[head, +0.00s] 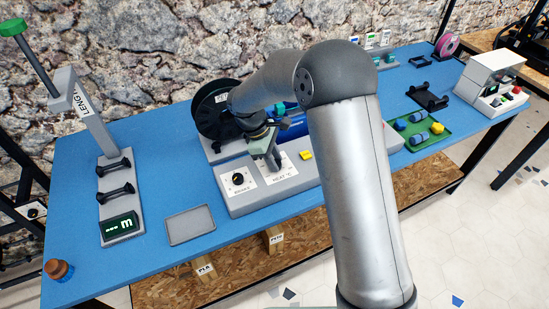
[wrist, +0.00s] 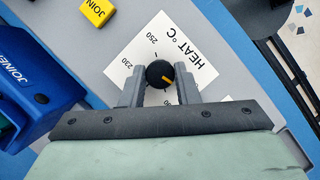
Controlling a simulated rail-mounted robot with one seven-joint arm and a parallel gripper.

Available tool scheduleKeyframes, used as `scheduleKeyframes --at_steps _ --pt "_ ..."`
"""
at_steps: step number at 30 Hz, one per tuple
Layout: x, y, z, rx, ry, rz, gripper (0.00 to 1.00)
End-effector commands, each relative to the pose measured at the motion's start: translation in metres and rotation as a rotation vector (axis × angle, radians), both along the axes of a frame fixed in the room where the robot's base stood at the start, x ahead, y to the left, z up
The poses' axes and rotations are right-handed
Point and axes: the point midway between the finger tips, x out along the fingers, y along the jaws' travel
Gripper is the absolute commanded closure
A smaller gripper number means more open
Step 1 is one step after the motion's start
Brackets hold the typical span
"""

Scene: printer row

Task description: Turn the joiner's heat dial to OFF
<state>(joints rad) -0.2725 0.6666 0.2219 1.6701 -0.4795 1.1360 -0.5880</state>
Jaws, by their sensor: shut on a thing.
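The joiner (head: 262,188) is a grey box on the blue table, with a HEAT °C plate (wrist: 188,50) on its top. The black heat dial (wrist: 157,70) sits on this plate in the wrist view, with an orange pointer mark slanting to the lower right. The marks 230 and 250 show to its left and upper left. The OFF mark is not visible. My gripper (head: 276,166) is down over the plate, its two fingers closed on opposite sides of the dial. In the head view the fingers hide the dial.
A second black dial (head: 238,179) on its own plate is left of the gripper. A yellow button (head: 306,155) sits just right of it. A blue part marked JOINER (wrist: 30,75) stands close by.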

Motion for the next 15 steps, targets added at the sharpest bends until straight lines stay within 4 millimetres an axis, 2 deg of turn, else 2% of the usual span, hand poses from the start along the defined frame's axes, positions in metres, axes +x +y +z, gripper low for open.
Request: scheduleKeyframes --at_steps 6,15 --pt "-0.0009 0.0003 0.0002 0.001 -0.002 0.155 0.95" --pt "-0.0020 0.0004 -0.0003 0.001 0.000 0.279 0.95"
